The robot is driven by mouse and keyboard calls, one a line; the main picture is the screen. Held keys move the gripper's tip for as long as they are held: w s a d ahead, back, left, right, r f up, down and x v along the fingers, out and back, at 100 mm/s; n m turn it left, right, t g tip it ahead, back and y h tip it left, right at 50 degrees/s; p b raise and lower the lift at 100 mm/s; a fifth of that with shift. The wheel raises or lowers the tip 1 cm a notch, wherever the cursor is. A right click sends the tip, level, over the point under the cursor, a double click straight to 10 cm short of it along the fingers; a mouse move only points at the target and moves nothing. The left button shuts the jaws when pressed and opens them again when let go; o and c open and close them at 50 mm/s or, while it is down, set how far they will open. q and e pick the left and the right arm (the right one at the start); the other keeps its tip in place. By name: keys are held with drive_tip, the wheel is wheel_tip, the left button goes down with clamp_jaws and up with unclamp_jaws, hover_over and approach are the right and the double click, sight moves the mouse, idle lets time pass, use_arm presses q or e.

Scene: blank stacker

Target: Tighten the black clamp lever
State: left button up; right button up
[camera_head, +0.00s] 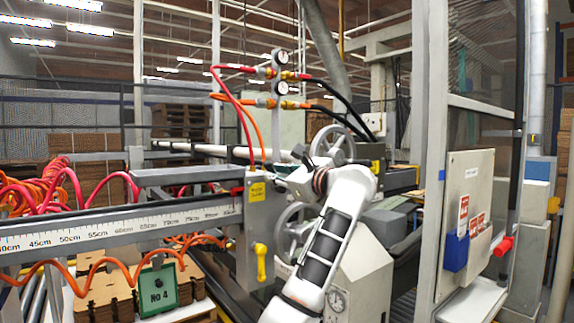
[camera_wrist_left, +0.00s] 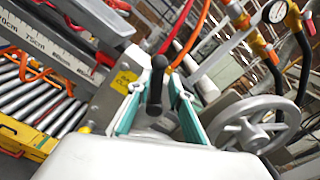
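The black clamp lever (camera_wrist_left: 156,85) stands up in the middle of the left wrist view, behind the yellow-labelled grey bracket plate. My left gripper (camera_wrist_left: 155,98) is open, with its teal-lined fingers on either side of the lever and a gap visible on both sides. In the head view my left gripper (camera_head: 290,172) is at the end of my white arm, beside the top of the grey bracket (camera_head: 259,215). The lever's base is hidden there by the gripper and wrist. My right gripper is not in view.
A spoked handwheel (camera_wrist_left: 252,125) stands close right of the gripper. A ruler rail (camera_head: 120,226) runs left from the bracket. A yellow-handled lever (camera_head: 261,262) hangs below. Red and orange hoses drop from the gauges (camera_head: 281,88) behind. A grey post (camera_head: 436,150) stands at right.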

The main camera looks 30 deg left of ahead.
use_arm(q)
drive_tip(key=d+m, duration=0.6)
drive_tip(key=d, duration=0.3)
drive_tip(key=shift+s+d+r+b, duration=0.2)
drive_tip(key=shift+s+r+b, duration=0.15)
drive_tip(key=shift+s, duration=0.1)
idle(0.7)
idle(0.5)
